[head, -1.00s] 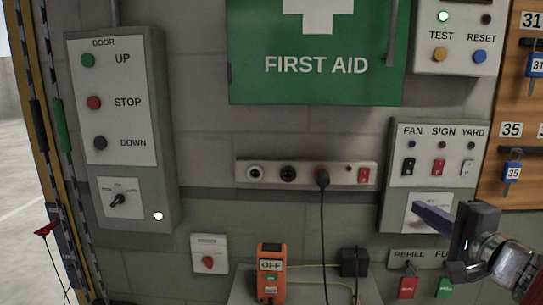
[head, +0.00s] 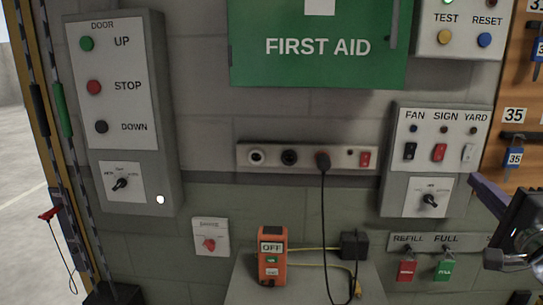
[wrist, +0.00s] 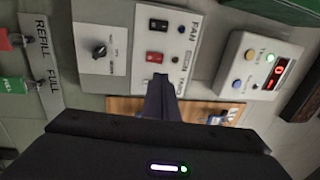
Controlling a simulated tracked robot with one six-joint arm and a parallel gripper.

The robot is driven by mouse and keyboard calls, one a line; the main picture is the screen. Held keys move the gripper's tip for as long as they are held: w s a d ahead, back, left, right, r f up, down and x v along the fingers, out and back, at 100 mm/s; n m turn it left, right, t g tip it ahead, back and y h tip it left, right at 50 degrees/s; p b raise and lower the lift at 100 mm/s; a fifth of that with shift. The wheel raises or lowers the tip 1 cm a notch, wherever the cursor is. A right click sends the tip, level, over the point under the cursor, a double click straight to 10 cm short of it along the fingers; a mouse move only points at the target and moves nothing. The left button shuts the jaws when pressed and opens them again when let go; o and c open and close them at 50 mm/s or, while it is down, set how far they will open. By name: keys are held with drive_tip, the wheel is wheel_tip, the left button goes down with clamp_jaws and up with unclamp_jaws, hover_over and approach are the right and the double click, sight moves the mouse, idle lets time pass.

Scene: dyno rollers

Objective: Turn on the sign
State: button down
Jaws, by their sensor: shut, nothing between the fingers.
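The switch panel with FAN, SIGN and YARD (head: 396,165) is on the wall at right. The SIGN switch (head: 439,152) is a red rocker under a small dark red lamp (head: 444,130). In the wrist view the red SIGN rocker (wrist: 156,57) lies beyond my fingers, beside the dark FAN rocker (wrist: 158,25); the YARD rocker is hidden there. My gripper (head: 474,181) is shut and empty, right of the panel's lower half and apart from the rocker in the head view. Its purple fingers (wrist: 161,84) point toward the panel in the wrist view.
A rotary knob (head: 430,199) sits below the switches. The REFILL and FULL tags (head: 406,270) hang under the panel. A TEST and RESET box (head: 463,30) is above. A key board (head: 512,180) is at right. A power strip (head: 307,158) is left of the panel.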

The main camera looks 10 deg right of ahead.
sight(442, 148)
drive_tip(key=x, duration=1.3)
drive_tip(key=shift+a, duration=0.1)
